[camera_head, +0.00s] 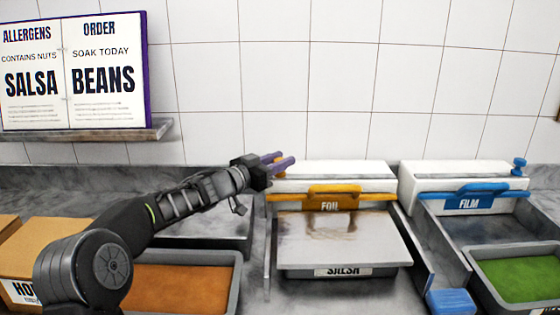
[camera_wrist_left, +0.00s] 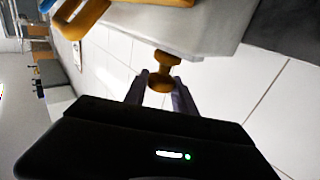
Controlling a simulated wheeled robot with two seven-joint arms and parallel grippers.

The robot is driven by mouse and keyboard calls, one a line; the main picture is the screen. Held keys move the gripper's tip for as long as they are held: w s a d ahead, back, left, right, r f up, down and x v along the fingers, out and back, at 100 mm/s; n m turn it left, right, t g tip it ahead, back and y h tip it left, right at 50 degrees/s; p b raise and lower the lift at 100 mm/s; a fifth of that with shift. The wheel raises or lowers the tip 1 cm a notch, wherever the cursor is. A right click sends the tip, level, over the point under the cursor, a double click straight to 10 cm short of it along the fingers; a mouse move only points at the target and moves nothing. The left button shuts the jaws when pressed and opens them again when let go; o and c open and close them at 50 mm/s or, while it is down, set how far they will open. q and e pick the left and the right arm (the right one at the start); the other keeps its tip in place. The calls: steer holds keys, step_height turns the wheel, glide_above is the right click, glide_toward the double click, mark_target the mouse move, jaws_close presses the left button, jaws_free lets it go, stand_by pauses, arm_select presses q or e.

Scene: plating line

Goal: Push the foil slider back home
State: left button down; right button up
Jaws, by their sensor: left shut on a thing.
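The foil dispenser (camera_head: 345,170) is a white box with an orange bar (camera_head: 335,190) labelled FOIL, against the back wall. My left gripper (camera_head: 283,161) reaches to its left end, with purple-grey fingers. In the left wrist view the foil slider (camera_wrist_left: 162,62) is an orange knob on a short stem at the white box's edge. The left gripper (camera_wrist_left: 158,88) is shut on that knob, one finger on each side. In the head view the fingers mostly hide the slider. A sheet of foil (camera_head: 340,240) covers a tray labelled SALSA (camera_head: 345,272). My right gripper is not in view.
To the right stands a film dispenser (camera_head: 460,171) with a blue knob (camera_head: 519,165) at its right end. Trays of orange (camera_head: 238,285) and green (camera_head: 476,280) food flank the foil tray. A menu board (camera_head: 72,70) sits on a shelf at the left.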

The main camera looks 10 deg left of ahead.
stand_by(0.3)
arm_select(q)
steer(key=w+d, duration=0.1)
steer(key=d, duration=0.3)
steer(key=w+d, duration=0.1)
steer(key=d, duration=0.4)
steer(key=w+d, duration=0.1)
steer(key=d, duration=0.4)
steer(key=shift+w+r+p, duration=0.1)
steer(key=shift+w+p, duration=0.2)
steer(key=shift+w, duration=0.05)
steer(key=c, duration=1)
jaws_free()
steer(key=shift+s, duration=0.1)
steer(key=shift+s+a, duration=0.35)
steer(key=shift+s, duration=0.1)
steer(key=b+v, duration=0.1)
steer(key=v, duration=0.5)
steer(key=shift+s+b, duration=0.25)
steer(key=shift+b, duration=0.1)
steer(key=shift+a, duration=0.1)
steer(key=shift+c, duration=0.2)
